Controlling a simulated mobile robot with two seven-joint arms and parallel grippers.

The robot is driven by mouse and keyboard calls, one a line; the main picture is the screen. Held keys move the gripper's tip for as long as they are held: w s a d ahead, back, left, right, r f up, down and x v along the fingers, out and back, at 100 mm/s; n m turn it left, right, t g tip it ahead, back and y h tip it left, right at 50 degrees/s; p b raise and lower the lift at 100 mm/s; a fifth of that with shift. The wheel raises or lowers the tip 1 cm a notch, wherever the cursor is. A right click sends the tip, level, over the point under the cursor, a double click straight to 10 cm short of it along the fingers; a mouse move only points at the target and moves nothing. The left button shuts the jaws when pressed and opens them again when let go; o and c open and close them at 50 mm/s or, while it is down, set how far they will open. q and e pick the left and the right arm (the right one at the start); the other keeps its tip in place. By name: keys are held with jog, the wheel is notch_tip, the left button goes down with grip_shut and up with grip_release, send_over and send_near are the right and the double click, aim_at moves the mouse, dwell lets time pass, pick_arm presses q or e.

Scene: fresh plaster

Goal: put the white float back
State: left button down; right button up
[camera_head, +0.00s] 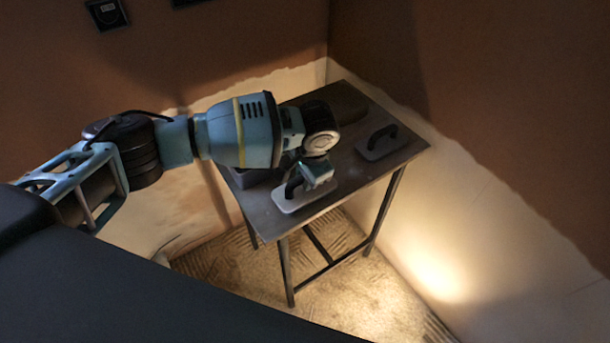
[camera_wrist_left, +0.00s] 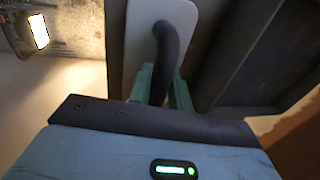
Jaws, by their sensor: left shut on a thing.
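The white float (camera_head: 306,196), a pale flat plate with a dark arched handle, is at the front left part of the dark table (camera_head: 345,180). My left gripper (camera_head: 307,181) is shut on its handle from above. In the left wrist view the green fingers (camera_wrist_left: 160,85) close around the dark handle (camera_wrist_left: 167,45), with the pale plate behind. I cannot tell whether the plate touches the tabletop or hangs just above it. A second, greyer float (camera_head: 370,152) with a dark handle lies on the table's right part. My right gripper is not in view.
A grey object (camera_head: 252,179), partly hidden by my left arm, is at the table's left side. A dark block-like thing (camera_head: 348,101) is at the back. Walls stand close behind and to the right. Bare tabletop shows between the two floats.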

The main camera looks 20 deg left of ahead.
pick_arm(q)
jog(key=shift+f, duration=0.3)
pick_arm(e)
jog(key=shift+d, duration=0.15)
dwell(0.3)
pick_arm(q)
jog(key=c, duration=1.2)
grip_release()
jog(key=shift+c, duration=0.2)
jog(key=shift+o, duration=0.2)
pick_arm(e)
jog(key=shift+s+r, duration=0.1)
pick_arm(q)
jog(key=shift+p+v, duration=1)
jog(key=shift+v, duration=0.5)
jog(key=shift+p+v, duration=1.35)
jog(key=shift+v, duration=1.25)
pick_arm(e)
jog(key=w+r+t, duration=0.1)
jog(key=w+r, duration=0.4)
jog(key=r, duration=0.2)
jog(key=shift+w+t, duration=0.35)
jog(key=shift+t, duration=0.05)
pick_arm(q)
jog(key=shift+f, duration=0.1)
